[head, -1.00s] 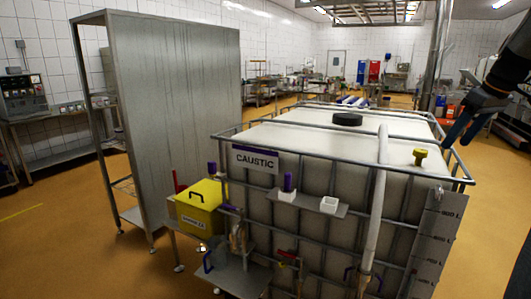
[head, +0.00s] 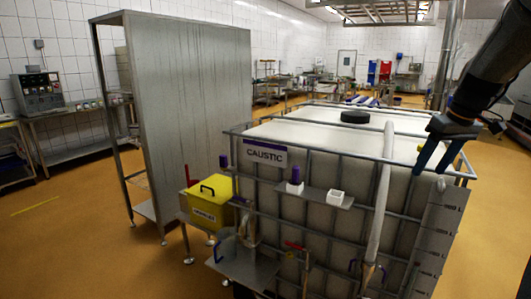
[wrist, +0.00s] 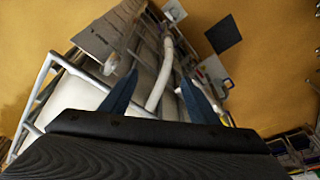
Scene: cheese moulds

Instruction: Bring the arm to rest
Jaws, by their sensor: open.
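My gripper (head: 438,158) is at the upper right in the head view, on the black end of my arm. Its two blue fingers point down and are spread apart, with nothing between them.
A tall steel cabinet (head: 190,110) stands left of the tank. A yellow box (head: 208,203) sits at the tank's front left.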

